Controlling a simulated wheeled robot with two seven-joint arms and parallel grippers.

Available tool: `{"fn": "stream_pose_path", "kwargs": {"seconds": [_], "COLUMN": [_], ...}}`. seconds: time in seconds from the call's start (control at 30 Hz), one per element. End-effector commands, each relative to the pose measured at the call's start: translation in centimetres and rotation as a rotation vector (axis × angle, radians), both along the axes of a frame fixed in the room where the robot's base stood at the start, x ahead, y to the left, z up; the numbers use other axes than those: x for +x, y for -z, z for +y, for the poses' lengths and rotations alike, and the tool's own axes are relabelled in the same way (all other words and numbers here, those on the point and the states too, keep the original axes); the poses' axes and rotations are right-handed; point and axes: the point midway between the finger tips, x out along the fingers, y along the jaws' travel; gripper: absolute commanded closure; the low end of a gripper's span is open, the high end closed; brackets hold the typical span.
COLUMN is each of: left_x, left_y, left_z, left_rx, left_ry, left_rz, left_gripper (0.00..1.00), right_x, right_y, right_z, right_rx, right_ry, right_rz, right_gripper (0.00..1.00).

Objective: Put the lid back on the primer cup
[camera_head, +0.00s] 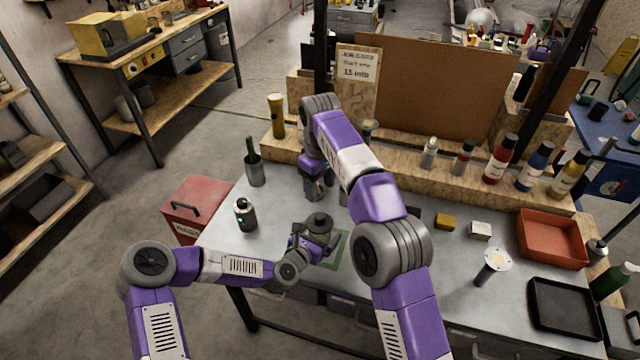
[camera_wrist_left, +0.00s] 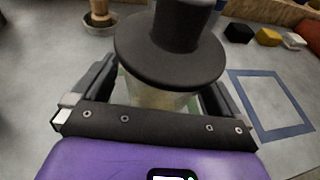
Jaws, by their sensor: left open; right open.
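A black lid (camera_head: 319,222) with a wide brim and a tall knob sits over a pale cup in front of my left gripper (camera_head: 312,244). In the left wrist view the lid (camera_wrist_left: 170,45) covers the top of the primer cup (camera_wrist_left: 160,97), whose pale side shows below the brim. I cannot tell whether the lid is fully seated. The left gripper is open, with one finger on each side of the cup. My right gripper (camera_head: 318,190) is open, pointing down behind the lid and apart from it.
A green outline (camera_head: 342,250) lies under the cup area. A blue outline (camera_wrist_left: 270,105) is on the bare tabletop beside it. A black bottle (camera_head: 245,215) and a brush pot (camera_head: 256,172) stand at left. Yellow (camera_head: 445,221) and white (camera_head: 480,230) blocks and a red tray (camera_head: 552,240) are at right.

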Motion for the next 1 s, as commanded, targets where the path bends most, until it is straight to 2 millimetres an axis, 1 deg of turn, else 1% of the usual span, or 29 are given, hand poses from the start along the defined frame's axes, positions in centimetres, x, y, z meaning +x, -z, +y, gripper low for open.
{"fn": "stream_pose_path", "kwargs": {"seconds": [0.17, 0.27, 0.5, 0.7, 0.83, 1.0], "left_x": [-0.2, -1.0, -4.1, -5.9, -6.3, -6.3], "left_y": [-0.1, -0.3, -1.5, -2.1, -2.3, -2.3], "left_z": [0.2, 0.6, 2.4, 3.3, 3.6, 3.6], "left_rx": [0.0, 0.0, 0.001, -0.001, 0.0, 0.0], "left_ry": [0.0, -0.001, -0.001, 0.0, 0.0, 0.0], "left_rz": [0.0, 0.001, 0.001, 0.0, 0.0, 0.0], "left_gripper": [0.0, 0.0, 0.0, 0.0, 0.0, 0.0], "right_x": [0.0, 0.0, 0.0, 0.0, 0.0, 0.0], "right_y": [0.0, -0.1, -0.3, -0.4, -0.4, -0.4], "right_z": [0.0, 0.0, 0.0, 0.0, 0.0, 0.0], "right_rx": [0.0, 0.0, 0.0, 0.0, 0.0, 0.0], "right_ry": [0.0, 0.0, 0.0, 0.0, 0.0, 0.0], "right_rz": [0.0, 0.0, 0.0, 0.0, 0.0, 0.0], "right_gripper": [0.41, 0.41, 0.41, 0.41, 0.41, 0.41]}}
